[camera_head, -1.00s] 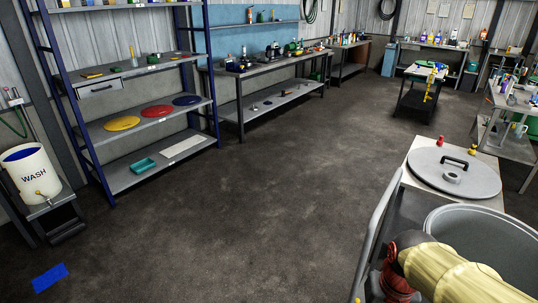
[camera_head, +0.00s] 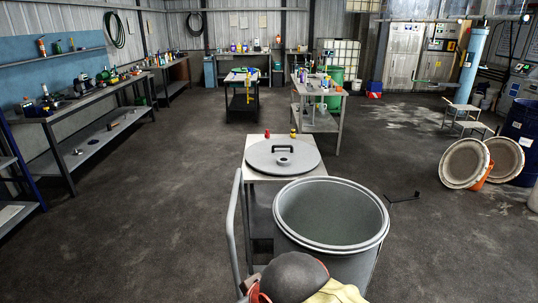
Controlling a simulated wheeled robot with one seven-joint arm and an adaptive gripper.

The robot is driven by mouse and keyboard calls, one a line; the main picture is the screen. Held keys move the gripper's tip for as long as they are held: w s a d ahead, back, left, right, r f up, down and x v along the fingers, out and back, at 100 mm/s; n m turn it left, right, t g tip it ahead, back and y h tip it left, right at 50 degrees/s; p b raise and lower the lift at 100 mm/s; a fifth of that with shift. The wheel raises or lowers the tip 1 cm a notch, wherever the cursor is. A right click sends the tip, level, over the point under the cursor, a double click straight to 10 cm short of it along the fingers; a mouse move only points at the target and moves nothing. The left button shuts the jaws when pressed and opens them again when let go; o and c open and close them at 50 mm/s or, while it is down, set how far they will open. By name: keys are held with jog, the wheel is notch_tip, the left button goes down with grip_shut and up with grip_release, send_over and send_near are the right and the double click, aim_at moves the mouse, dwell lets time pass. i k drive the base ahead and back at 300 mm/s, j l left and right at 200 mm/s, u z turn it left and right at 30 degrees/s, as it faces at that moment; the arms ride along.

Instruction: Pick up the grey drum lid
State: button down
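The grey drum lid (camera_head: 302,162) lies flat on a light-topped stand (camera_head: 258,172) in the middle of the head view. It is round, with a black bar handle (camera_head: 283,149) and a short round collar on top. A grey open drum (camera_head: 345,262) stands just in front of the stand, with its mouth facing up, and looks empty as far as I see into it. My gripper is not in view. Only part of my arm shows at the bottom edge, in front of the drum.
A red and a yellow small item (camera_head: 293,132) stand at the stand's back edge. A grey rail (camera_head: 232,225) runs along the left. Workbenches line the left and back. Two round pale lids (camera_head: 466,163) lean at the right beside a blue drum (camera_head: 520,140).

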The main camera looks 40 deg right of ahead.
aim_at(283, 152)
jog(key=i+j+u, duration=0.95)
jog(key=i, duration=0.4)
jog(key=i+z, duration=0.4)
jog(key=i+j+z, duration=0.1)
jog(key=i+z, duration=0.3)
jog(key=i+l+z, duration=0.3)
jog(key=i+z, duration=0.15)
jog(key=i, duration=0.15)
jog(key=i+z, duration=0.45)
jog(key=i, duration=0.2)
jog(key=i+j+z, duration=0.1)
jog(key=i+z, duration=0.35)
jog(key=i, duration=0.2)
jog(key=i+z, duration=0.4)
jog(key=i+j+z, duration=0.25)
jog(key=i+z, duration=0.15)
jog(key=i+j+z, duration=0.3)
jog(key=i+z, duration=0.15)
jog(key=i+j+z, duration=0.7)
jog(key=j+z, duration=0.25)
jog(key=i+j+z, duration=0.3)
jog(key=j, duration=0.15)
jog(key=k+l, duration=0.05)
jog(key=k, duration=0.05)
